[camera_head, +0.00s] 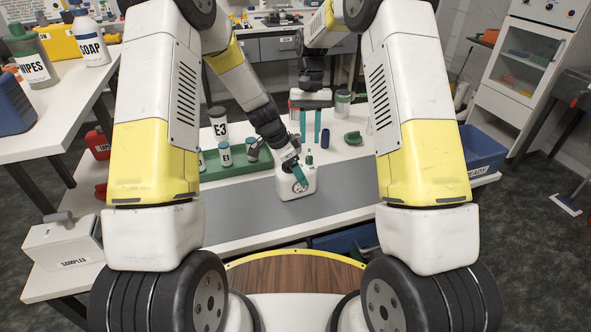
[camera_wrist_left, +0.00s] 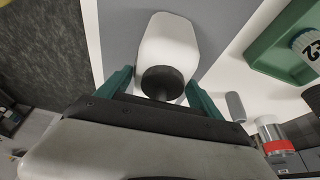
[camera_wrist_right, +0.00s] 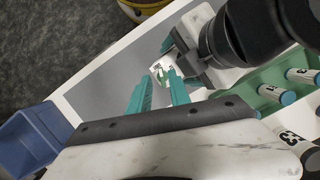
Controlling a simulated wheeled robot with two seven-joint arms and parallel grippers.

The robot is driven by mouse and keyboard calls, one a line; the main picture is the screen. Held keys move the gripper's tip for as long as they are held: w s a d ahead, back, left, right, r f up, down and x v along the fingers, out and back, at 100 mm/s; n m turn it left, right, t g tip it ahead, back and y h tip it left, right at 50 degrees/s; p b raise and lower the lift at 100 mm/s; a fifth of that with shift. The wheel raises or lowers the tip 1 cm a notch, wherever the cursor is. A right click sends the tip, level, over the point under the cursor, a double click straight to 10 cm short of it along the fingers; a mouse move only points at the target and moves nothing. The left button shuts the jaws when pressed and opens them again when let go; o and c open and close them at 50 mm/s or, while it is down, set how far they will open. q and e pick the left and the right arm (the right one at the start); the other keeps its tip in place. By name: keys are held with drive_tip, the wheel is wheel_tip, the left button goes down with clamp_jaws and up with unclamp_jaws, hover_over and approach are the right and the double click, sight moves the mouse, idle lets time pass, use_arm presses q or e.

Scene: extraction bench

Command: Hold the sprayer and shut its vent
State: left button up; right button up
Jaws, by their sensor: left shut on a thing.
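The sprayer (camera_head: 295,187) is a white container standing on the grey mat in the head view. In the left wrist view its white body (camera_wrist_left: 168,42) and black round top (camera_wrist_left: 162,82) show between the teal fingers. My left gripper (camera_wrist_left: 160,90) is shut on the sprayer near its top. My right gripper (camera_head: 310,126) points down behind the sprayer, with its teal fingers apart and nothing between them. In the right wrist view the sprayer (camera_wrist_right: 163,71) shows beyond the fingertips, partly covered by my left gripper. I cannot clearly make out the vent.
A green tray (camera_head: 237,170) with several bottles stands left of the sprayer. A dark blue cylinder (camera_head: 325,139), a green item (camera_head: 353,137) and a small green piece (camera_head: 309,157) stand behind it. A blue bin (camera_head: 482,150) is at the right. The grey mat's right side is clear.

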sight(309, 152)
drive_tip(key=x, duration=0.2)
drive_tip(key=shift+w+f, duration=0.2)
drive_tip(key=shift+f, duration=0.2)
drive_tip(key=shift+w+n, duration=0.1)
drive_tip(key=shift+n, duration=0.6)
drive_tip(key=n+h, duration=0.1)
drive_tip(key=n, duration=0.3)
drive_tip(key=m, duration=0.4)
drive_tip(key=shift+y, duration=0.4)
drive_tip(key=shift+f+m, duration=0.3)
drive_tip(key=shift+m, duration=0.4)
drive_tip(key=x, duration=0.2)
drive_tip(key=w+x, duration=0.1)
drive_tip(key=x, duration=0.1)
drive_tip(key=shift+f, duration=0.2)
